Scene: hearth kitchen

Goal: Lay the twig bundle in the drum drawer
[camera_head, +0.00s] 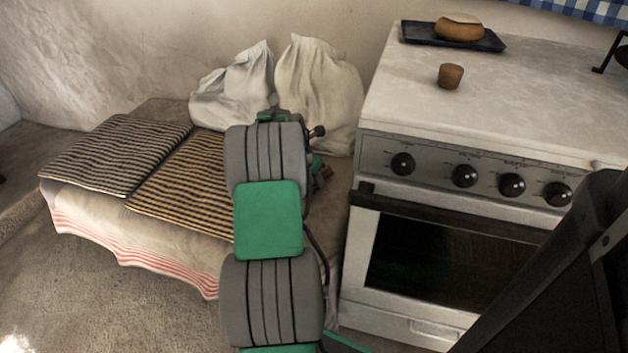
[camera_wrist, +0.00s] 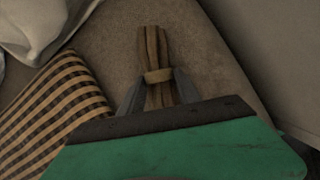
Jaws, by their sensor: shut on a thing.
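The twig bundle (camera_wrist: 153,48) is a bunch of brown sticks tied with a lighter band. In the wrist view it sits between the two fingers of my gripper (camera_wrist: 158,92), which is shut on it. The bench with its tan cover (camera_wrist: 215,75) lies below it; I cannot tell whether the bundle touches the cover. In the head view my arm hides most of the gripper, and only a small brown bit of the bundle (camera_head: 325,174) shows right of the arm. A drawer front with a handle (camera_head: 432,328) shows low on the stove; I cannot tell whether it is the drum drawer.
Two striped cushions lie on the bench, a dark one (camera_head: 115,155) and a tan one (camera_head: 185,185). Pale sacks (camera_head: 318,90) lean on the wall. The stove (camera_head: 480,90) stands right, with a small brown cup (camera_head: 451,76) and a dark tray (camera_head: 420,33) holding a round loaf or pot.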

